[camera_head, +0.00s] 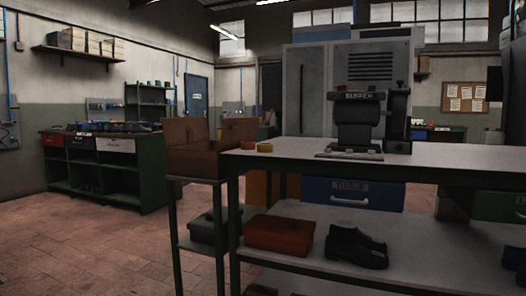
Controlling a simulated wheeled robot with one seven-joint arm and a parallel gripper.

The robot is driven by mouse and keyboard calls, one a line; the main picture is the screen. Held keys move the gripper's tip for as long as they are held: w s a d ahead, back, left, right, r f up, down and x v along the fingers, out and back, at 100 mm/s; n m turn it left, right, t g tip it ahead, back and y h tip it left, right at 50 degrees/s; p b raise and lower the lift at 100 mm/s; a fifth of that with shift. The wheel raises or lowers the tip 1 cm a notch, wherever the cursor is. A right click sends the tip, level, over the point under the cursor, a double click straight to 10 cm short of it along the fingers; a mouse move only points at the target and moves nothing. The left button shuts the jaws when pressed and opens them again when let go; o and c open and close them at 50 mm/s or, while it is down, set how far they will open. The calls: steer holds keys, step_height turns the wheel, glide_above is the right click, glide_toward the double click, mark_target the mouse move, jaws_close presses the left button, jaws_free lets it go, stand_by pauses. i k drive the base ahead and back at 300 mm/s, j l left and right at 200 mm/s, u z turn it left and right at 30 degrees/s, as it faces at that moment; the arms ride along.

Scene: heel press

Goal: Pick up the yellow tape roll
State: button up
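My gripper is not in view.
A press labelled BUFFER (358,120) stands on the table, right of the rolls. A brown open box (195,160) stands on a stand left of the table. Black shoes (355,247) and a red box (279,235) sit on the lower shelf. Floor on the left (90,235) is clear.

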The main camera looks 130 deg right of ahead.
mark_target(261, 147)
steer(key=z, duration=4.45)
steer(key=i, duration=0.35)
steer(key=z, duration=0.05)
